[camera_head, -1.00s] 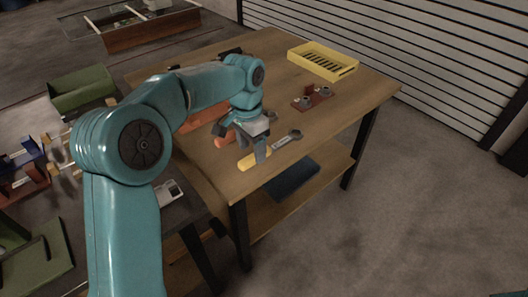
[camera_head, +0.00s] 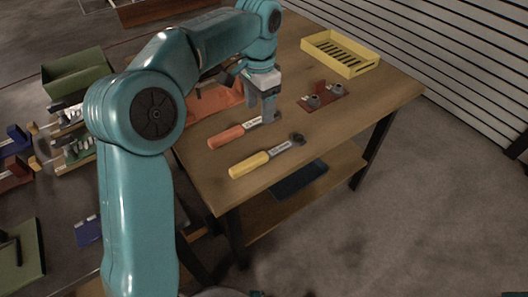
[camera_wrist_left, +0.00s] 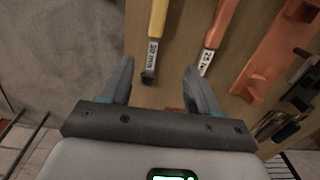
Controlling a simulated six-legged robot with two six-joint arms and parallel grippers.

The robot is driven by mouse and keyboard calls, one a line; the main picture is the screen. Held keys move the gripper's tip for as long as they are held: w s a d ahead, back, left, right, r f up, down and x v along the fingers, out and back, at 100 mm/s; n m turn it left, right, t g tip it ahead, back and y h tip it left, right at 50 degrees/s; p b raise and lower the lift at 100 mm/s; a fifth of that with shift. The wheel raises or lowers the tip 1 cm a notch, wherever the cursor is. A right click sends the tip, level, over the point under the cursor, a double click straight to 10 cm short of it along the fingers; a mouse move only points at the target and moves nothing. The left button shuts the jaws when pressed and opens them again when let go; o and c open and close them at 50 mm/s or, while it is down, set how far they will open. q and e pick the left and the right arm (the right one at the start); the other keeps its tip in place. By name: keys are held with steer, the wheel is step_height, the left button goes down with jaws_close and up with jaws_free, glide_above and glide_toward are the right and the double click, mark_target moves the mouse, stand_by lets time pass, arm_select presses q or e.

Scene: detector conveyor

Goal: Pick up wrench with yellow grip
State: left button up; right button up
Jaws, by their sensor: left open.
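The wrench with the yellow grip (camera_head: 250,164) lies flat on the wooden table near its front edge, its dark head pointing right. In the left wrist view its yellow handle (camera_wrist_left: 157,20) is at the top, and its dark head shows between the fingertips. My left gripper (camera_head: 262,110) is open and empty, fingers pointing down. In the head view it covers part of the orange-grip wrench's head end, beyond the yellow one. It also shows in the left wrist view (camera_wrist_left: 158,66). My right gripper is not in view.
The orange-grip wrench (camera_head: 228,136) lies close beside the yellow one. An orange-red holder (camera_head: 211,101) sits behind my left gripper. A red-brown block with grey parts (camera_head: 321,96) and a yellow tray (camera_head: 340,54) stand farther right. Bare tabletop lies right of the wrenches.

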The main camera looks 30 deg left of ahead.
arm_select(q)
steer(key=b, duration=0.2)
glide_above(259, 156)
step_height(259, 156, down, 6)
steer(key=f, duration=0.2)
steer(key=w+f, duration=0.1)
steer(key=shift+w+f, duration=0.1)
steer(key=shift+f, duration=0.6)
steer(key=shift+s, duration=0.45)
steer(key=shift+s+f, duration=0.1)
steer(key=shift+f, duration=0.3)
step_height(259, 156, down, 4)
steer(key=shift+f, duration=0.1)
steer(key=shift+s+f, duration=0.15)
steer(key=shift+f, duration=0.15)
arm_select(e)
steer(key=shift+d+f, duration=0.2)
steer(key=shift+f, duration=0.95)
